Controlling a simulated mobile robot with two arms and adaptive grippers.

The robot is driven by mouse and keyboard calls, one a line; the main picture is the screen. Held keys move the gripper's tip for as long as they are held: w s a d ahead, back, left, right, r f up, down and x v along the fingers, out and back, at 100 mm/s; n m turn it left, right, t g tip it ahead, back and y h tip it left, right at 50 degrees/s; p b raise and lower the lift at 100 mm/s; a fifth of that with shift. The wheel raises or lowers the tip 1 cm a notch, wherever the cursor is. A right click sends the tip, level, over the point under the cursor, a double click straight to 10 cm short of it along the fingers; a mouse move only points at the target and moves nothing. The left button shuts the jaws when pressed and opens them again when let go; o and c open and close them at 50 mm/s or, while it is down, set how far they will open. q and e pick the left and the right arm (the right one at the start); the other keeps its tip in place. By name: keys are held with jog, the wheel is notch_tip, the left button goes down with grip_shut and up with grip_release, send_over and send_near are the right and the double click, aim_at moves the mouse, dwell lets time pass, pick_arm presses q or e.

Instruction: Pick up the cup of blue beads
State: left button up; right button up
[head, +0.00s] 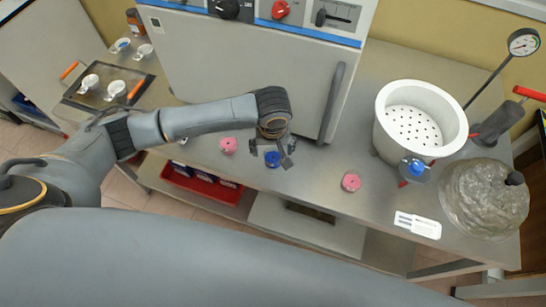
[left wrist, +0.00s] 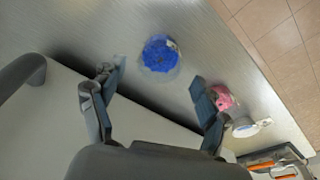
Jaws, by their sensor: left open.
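The cup of blue beads (head: 272,159) stands on the steel bench near its front edge, just in front of the cabinet. In the left wrist view the cup (left wrist: 160,54) is clear-walled with blue beads, beyond the fingertips and roughly centred between them. My left gripper (head: 273,150) is open and hangs close to the cup, with its fingers spread. The left wrist view shows the spread fingers (left wrist: 157,78) with nothing between them. I cannot tell the exact gap to the cup. My right gripper is not in view.
A cup of pink beads (head: 228,145) stands left of the blue one, another pink cup (head: 351,182) to the right. A white perforated pot (head: 440,92) and a clear domed vessel (head: 470,215) stand farther right. The cabinet (head: 245,62) with its handle (head: 332,102) bounds the back.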

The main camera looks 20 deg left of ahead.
aim_at(273, 157)
pick_arm(q)
jog(key=shift+w+f, duration=0.1)
jog(key=shift+f, duration=1.9)
jog(key=c, duration=1.3)
jog(key=shift+r, duration=0.2)
